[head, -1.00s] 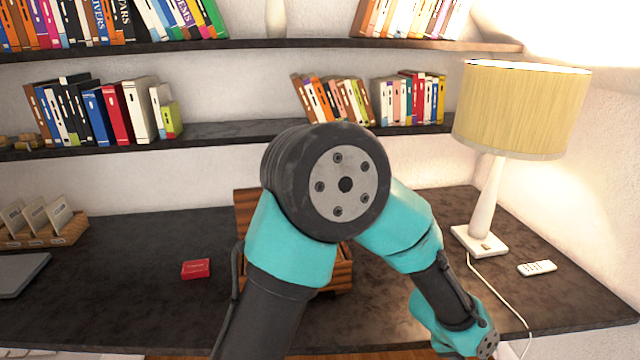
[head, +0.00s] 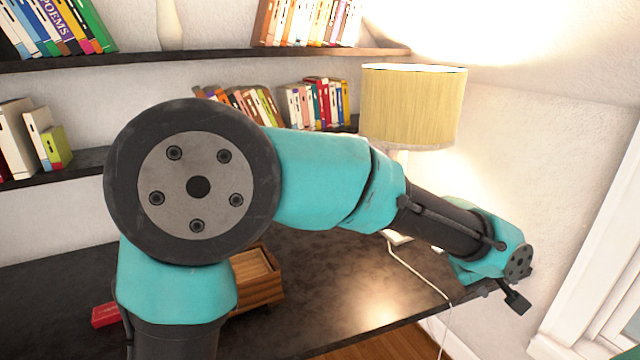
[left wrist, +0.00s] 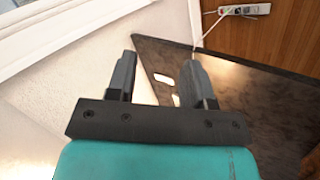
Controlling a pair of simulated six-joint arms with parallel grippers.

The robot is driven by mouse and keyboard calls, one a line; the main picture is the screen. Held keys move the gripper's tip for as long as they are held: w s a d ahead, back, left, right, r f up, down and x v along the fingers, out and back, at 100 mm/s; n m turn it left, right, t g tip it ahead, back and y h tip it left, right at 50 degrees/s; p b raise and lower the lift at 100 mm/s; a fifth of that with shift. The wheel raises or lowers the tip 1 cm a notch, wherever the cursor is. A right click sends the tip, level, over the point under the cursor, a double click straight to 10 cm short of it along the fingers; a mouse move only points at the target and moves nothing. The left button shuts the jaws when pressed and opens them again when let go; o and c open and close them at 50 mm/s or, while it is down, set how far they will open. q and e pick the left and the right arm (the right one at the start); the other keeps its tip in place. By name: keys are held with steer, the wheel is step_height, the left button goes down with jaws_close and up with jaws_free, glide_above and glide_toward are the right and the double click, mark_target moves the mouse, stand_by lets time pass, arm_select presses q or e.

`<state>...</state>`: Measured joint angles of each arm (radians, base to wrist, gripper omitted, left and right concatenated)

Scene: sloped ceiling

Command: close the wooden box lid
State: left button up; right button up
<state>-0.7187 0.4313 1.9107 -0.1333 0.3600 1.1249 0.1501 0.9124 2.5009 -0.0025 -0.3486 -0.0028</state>
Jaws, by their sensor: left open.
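The wooden box (head: 258,287) stands on the dark desk in the head view, partly covered by my left arm. Its right part shows an open top with the inside visible. The lid cannot be made out now; my arm covers that area. My left gripper (head: 516,298) is far to the right of the box, past the desk's right end near the wall. In the left wrist view the left gripper (left wrist: 158,78) has its two fingers apart with nothing between them. My right gripper is not in view.
A lamp (head: 413,105) with a yellow shade stands behind my left forearm. A red box (head: 104,315) lies left of the wooden box. Shelves with books (head: 318,103) run along the back wall. A power strip (left wrist: 245,10) shows in the left wrist view.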

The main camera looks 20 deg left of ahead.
arm_select(q)
steer(key=w+a+r+n+y, duration=0.15)
steer(key=w+a, duration=0.25)
steer(key=a, duration=0.4)
steer(key=w+a+r+t+y, duration=0.1)
steer(key=w+a+r, duration=0.1)
steer(key=w+a, duration=0.5)
steer(key=w+a+r+y, duration=0.1)
steer(key=w+a+r, duration=0.1)
steer(key=a, duration=0.8)
steer(key=a+r+n+y, duration=0.2)
steer(key=a+r+y, duration=0.1)
steer(key=a, duration=2)
steer(key=s+a+r+n+g+y, duration=0.1)
steer(key=s+a+r, duration=0.1)
steer(key=a, duration=0.6)
steer(key=s+a+r+n+g+y, duration=0.1)
steer(key=s+a, duration=0.4)
steer(key=a, duration=0.4)
steer(key=s+a+r+n+y, duration=0.1)
steer(key=s+a, duration=0.3)
steer(key=a, duration=0.5)
steer(key=shift+s+a+r+g+y, duration=0.25)
steer(key=shift+r+g+y, duration=0.2)
steer(key=shift+r, duration=0.4)
steer(key=x, duration=1.7)
steer(key=shift+w+f, duration=0.15)
steer(key=shift+w, duration=0.1)
